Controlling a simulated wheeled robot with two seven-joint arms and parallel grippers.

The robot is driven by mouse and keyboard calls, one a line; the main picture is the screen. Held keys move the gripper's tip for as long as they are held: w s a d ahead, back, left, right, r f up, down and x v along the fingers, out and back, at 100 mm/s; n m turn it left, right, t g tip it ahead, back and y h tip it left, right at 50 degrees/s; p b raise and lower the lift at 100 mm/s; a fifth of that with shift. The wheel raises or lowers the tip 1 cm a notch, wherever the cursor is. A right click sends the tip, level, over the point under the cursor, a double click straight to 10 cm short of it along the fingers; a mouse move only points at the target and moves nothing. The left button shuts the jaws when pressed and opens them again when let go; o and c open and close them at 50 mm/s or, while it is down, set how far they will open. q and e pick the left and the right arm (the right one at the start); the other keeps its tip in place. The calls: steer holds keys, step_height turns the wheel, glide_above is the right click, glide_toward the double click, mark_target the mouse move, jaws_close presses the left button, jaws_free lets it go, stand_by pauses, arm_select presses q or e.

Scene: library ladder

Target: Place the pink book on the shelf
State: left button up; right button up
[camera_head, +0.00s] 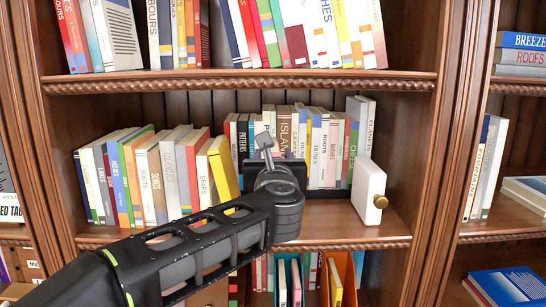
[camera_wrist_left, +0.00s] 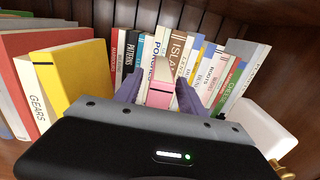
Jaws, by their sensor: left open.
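The pink book (camera_wrist_left: 163,82) shows in the left wrist view, upright at the row of books, between the two fingers of my left gripper (camera_wrist_left: 158,94). Its lower part has a darker pink band. The fingers are spread, one on each side of it; I cannot tell whether they touch it. In the head view my left gripper (camera_head: 266,148) reaches into the middle shelf (camera_head: 330,222), and its wrist hides the pink book there. My right gripper is not in view.
Books lean to the left of the gap, with a yellow book (camera_head: 223,168) nearest. A row of upright books (camera_head: 317,150) stands to the right, beside a white block with a brass knob (camera_head: 368,190). The upper shelf board (camera_head: 240,82) is above my gripper.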

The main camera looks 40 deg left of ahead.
arm_select(q)
steer(key=b+v, duration=0.1)
steer(key=v, duration=0.7)
steer(key=shift+s+d, duration=0.25)
steer(key=shift+s, duration=0.05)
